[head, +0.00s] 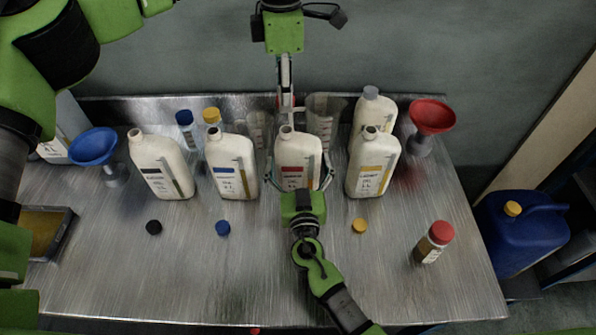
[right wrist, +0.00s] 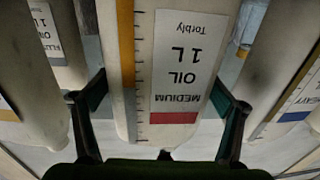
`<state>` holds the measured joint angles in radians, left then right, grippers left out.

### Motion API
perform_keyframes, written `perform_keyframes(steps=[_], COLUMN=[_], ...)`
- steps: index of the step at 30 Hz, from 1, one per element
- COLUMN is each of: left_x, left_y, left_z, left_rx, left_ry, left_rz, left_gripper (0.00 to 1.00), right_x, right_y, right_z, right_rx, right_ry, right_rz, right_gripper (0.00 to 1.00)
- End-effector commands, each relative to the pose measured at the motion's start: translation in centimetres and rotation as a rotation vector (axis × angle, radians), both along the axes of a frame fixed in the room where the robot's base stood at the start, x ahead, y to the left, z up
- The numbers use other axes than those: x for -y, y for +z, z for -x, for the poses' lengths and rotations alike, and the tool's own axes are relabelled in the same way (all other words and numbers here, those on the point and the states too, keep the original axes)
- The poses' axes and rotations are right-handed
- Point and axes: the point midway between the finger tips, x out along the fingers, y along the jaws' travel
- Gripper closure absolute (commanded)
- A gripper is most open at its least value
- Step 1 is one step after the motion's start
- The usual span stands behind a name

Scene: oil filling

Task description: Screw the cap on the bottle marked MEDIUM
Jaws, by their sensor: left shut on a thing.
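The bottle marked MEDIUM (head: 299,152), cream with a red band, stands upright mid-table. Its label, reading MEDIUM OIL 1 L, shows upside down in the right wrist view (right wrist: 182,75). My right gripper (head: 300,180) reaches in from the front, with one finger against each side of this bottle; both fingers also show in the right wrist view (right wrist: 160,98). My left gripper (head: 286,105) points down from the back, just above and behind the bottle's neck. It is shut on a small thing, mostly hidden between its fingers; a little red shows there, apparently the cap.
Similar bottles stand left (head: 232,165) and right (head: 374,163) of it. Black (head: 153,227), blue (head: 222,228) and yellow (head: 360,226) caps lie in front. Clear jugs (head: 323,115) stand close behind. A red-capped jar (head: 434,243) and a red funnel (head: 432,116) are at right.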

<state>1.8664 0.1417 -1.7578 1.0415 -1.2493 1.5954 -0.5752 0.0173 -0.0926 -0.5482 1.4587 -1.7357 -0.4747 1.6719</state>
Motion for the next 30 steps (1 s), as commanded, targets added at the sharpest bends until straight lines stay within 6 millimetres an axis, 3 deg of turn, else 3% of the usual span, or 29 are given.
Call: perform_keyframes(steps=[1,5,11,20,30], left_x=[0.0,0.0,0.0,0.0,0.0], left_y=[0.0,0.0,-0.8,-4.8,-4.9], left_z=[0.0,0.0,0.0,0.0,0.0], left_rx=[0.0,0.0,-0.002,-0.002,0.0], left_ry=[0.0,0.0,0.0,0.0,0.0], left_rz=[0.0,0.0,-0.001,-0.001,-0.001], left_gripper=[0.8,0.8,0.8,0.8,0.8], right_x=[0.0,0.0,0.0,0.0,0.0], right_y=[0.0,0.0,0.0,0.0,0.0], right_z=[0.0,0.0,0.0,0.0,0.0], right_rx=[0.0,0.0,0.0,0.0,0.0], right_ry=[0.0,0.0,0.0,0.0,0.0], right_rz=[0.0,0.0,0.0,0.0,0.0], right_gripper=[0.3,0.63,0.63,0.63,0.63])
